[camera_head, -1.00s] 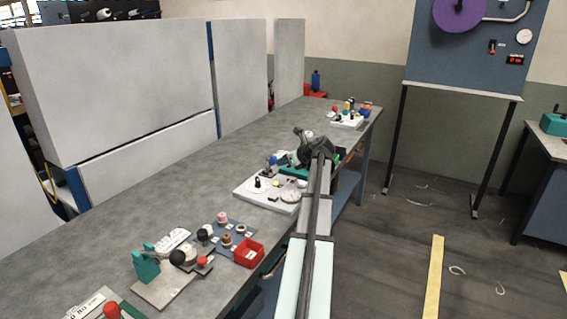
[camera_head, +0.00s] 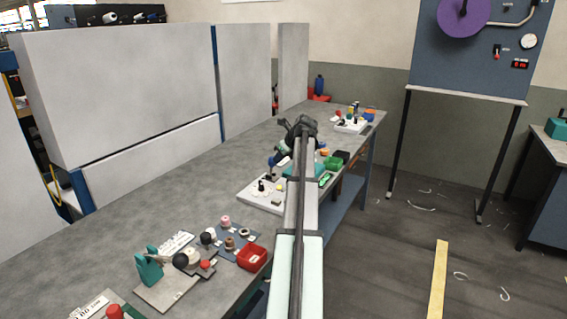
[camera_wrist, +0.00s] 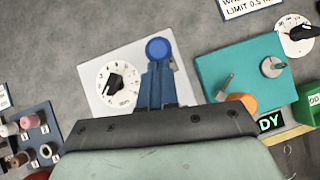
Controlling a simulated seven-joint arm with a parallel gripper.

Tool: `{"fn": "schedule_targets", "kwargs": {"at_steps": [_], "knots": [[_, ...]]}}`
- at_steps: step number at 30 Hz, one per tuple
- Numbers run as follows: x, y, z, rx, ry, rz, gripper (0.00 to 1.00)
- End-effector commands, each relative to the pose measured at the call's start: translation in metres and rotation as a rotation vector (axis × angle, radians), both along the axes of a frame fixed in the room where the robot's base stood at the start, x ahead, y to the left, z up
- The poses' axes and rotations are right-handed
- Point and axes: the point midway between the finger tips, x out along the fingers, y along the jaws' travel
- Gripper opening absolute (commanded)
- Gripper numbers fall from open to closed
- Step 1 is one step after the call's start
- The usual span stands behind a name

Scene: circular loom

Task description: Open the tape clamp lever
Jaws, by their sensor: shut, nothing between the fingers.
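A blue round knob (camera_wrist: 158,48), which looks like the end of the tape clamp lever, stands over a white board (camera_wrist: 98,58) in the wrist view. My gripper (camera_wrist: 158,68) shows there as two blue fingers, shut and empty, with their tips right below the knob. Contact between tips and knob cannot be told. The rest of the lever is hidden behind the fingers. In the head view the white board (camera_head: 251,194) lies on the bench, and my gripper (camera_head: 273,166) is low over its back part. My arm covers the board's right side.
A white dial with a black pointer (camera_wrist: 118,83) sits left of the fingers. A teal plate (camera_wrist: 220,70) with metal posts and an orange disc (camera_wrist: 240,103) is at right. A red bin (camera_head: 250,257) and a teal stand (camera_head: 149,268) are nearer on the bench.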

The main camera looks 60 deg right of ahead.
Motion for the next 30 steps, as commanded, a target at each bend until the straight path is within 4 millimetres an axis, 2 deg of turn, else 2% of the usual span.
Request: {"fn": "schedule_targets", "kwargs": {"at_steps": [3,11,21,30], "knots": [[0.015,-0.003,0.006,-0.001,0.108,0.002,0.0],[0.035,-0.002,0.01,0.001,0.301,0.002,0.0],[0.052,0.0,0.01,0.001,0.292,0.0,0.0],[0.059,0.0,0.009,0.001,0.291,0.0,0.0]]}}
